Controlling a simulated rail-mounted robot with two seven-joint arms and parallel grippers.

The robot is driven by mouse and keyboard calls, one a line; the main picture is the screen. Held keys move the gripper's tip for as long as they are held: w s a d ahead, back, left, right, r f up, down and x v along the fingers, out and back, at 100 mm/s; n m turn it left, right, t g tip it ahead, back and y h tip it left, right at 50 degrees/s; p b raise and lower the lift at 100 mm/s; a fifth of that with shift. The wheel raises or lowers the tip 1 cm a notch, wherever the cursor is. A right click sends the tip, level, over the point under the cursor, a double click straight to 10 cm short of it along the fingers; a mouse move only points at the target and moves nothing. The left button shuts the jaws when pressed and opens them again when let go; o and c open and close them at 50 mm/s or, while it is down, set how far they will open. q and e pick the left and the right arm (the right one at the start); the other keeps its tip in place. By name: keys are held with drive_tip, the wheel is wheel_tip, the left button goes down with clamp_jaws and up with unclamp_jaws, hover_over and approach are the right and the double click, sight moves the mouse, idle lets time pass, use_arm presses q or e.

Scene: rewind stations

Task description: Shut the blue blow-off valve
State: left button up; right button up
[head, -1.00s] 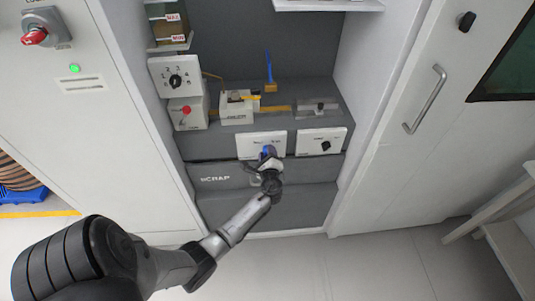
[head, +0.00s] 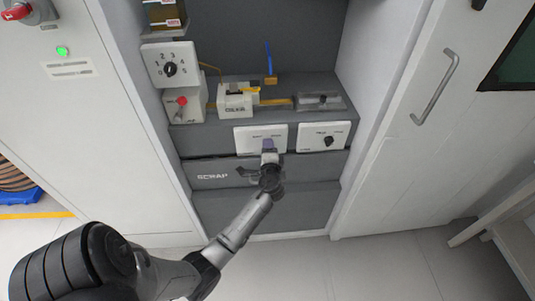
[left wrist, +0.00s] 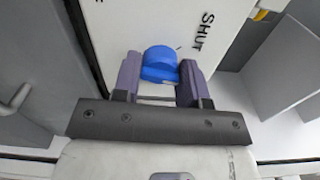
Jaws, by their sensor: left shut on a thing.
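The blue valve handle (left wrist: 160,62) is a rounded blue knob in the left wrist view, on a white panel near the printed word SHUT. The handle's turned position is hard to read. My left gripper (left wrist: 159,76) has a purple finger on each side of the handle and is shut on it. In the head view my left gripper (head: 269,149) reaches the lower middle of the white valve panel (head: 246,138) and mostly hides the handle there. My right gripper is in neither view.
A second white panel with a black knob (head: 328,142) is just right. Above are a grey shelf with a white device (head: 235,98) and a thin blue upright piece (head: 268,60). A SCRAP drawer front (head: 212,175) lies below. Cabinet walls flank the recess.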

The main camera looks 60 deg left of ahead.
use_arm(q)
drive_tip(key=shift+n+b, duration=4.3)
drive_tip(key=shift+n, duration=1.1)
drive_tip(key=o, duration=0.9)
drive_tip(key=shift+v, duration=3.75)
